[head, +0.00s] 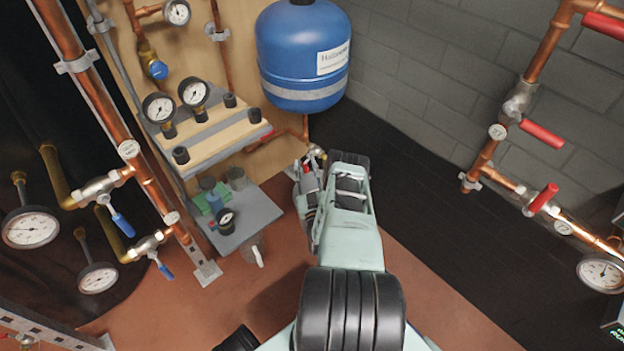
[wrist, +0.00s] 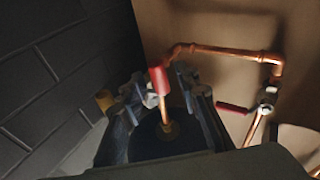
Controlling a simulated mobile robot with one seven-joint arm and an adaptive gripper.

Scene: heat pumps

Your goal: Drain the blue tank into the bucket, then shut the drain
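The blue tank (head: 303,58) hangs at the top middle of the head view, with a white label and a pale band. A copper pipe (head: 305,128) runs down from its underside to a valve by my gripper (head: 311,178). In the wrist view, a red handle (wrist: 158,80) stands between the two fingers of my gripper (wrist: 160,88). The fingers are apart, with a gap at least on the right side; whether the left one touches is unclear. Part of the red handle also shows in the head view (head: 308,170). I cannot make out a bucket; my arm hides the floor below.
A panel with gauges (head: 194,92) and a small grey shelf (head: 240,220) stand left of my arm. Another red-handled valve (wrist: 234,108) is right of the fingers in the wrist view. Copper pipes with red levers (head: 542,133) line the right wall. Reddish floor lies clear beside my arm.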

